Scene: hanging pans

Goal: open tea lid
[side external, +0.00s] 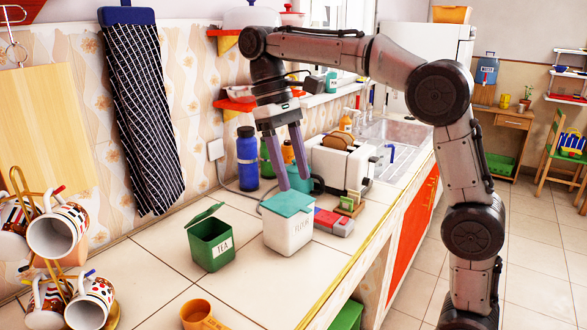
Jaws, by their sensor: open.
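A dark green tea canister (212,246) with a white label reading TEA stands on the tiled counter. Its green lid (205,215) is tilted up on the canister, leaving a visible gap over the dark inside. To its right stands a white canister (288,236) with a teal lid (287,204) lying flat on top; its label is hard to read. My gripper (293,184) points down with its two purple fingers apart and empty. The fingertips are just above or behind the teal lid; whether they touch it I cannot tell.
A toaster (340,165) with bread and a blue bottle (247,160) stand behind the canisters. An orange mug (198,314) is at the front, and a mug rack (65,260) at the left. Counter left of the tea canister is clear.

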